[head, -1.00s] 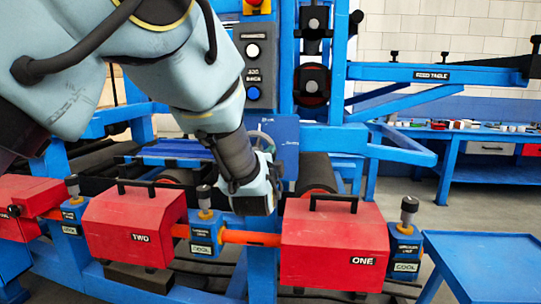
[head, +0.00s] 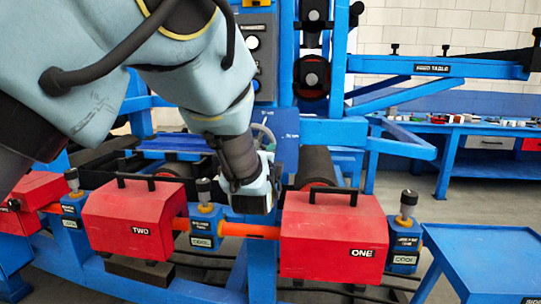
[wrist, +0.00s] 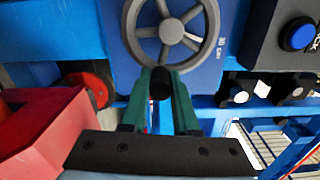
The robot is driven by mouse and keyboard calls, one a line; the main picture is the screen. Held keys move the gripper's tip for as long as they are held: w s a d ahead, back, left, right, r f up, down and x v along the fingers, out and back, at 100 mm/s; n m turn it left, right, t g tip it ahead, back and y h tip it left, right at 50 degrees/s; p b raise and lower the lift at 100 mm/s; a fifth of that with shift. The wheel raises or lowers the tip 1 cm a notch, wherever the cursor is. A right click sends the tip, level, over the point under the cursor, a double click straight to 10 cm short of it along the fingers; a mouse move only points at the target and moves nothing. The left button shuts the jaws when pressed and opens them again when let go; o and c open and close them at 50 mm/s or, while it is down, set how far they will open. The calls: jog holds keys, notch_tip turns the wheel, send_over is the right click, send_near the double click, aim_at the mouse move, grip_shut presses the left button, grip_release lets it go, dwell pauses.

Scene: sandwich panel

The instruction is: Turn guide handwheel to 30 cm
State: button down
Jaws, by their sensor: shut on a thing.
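The grey spoked handwheel (wrist: 171,20) sits on a blue panel (wrist: 207,82) at the top middle of the wrist view, its upper edge cut off. Its dark round grip (wrist: 161,84) is at the bottom of the rim. My gripper (wrist: 160,78) has its two green fingers shut on this grip, one on each side. A small white mark (wrist: 220,47), seemingly "30 cm", stands right of the wheel. In the head view the handwheel (head: 264,132) is mostly hidden behind my wrist, and the fingertips are hidden.
Red covers TWO (head: 137,207) and ONE (head: 335,225) flank my wrist, joined by an orange bar (head: 250,231). A control panel with buttons (head: 254,60) stands above the wheel. A blue side table (head: 480,255) is at right. Floor is free between it and the back bench (head: 465,150).

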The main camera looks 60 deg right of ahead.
jog(key=c, duration=0.7)
grip_release()
jog(key=shift+a, duration=0.1)
jog(key=b+v, duration=0.2)
jog(key=v, duration=0.8)
jog(key=shift+s+a, duration=0.15)
jog(key=shift+a, duration=0.15)
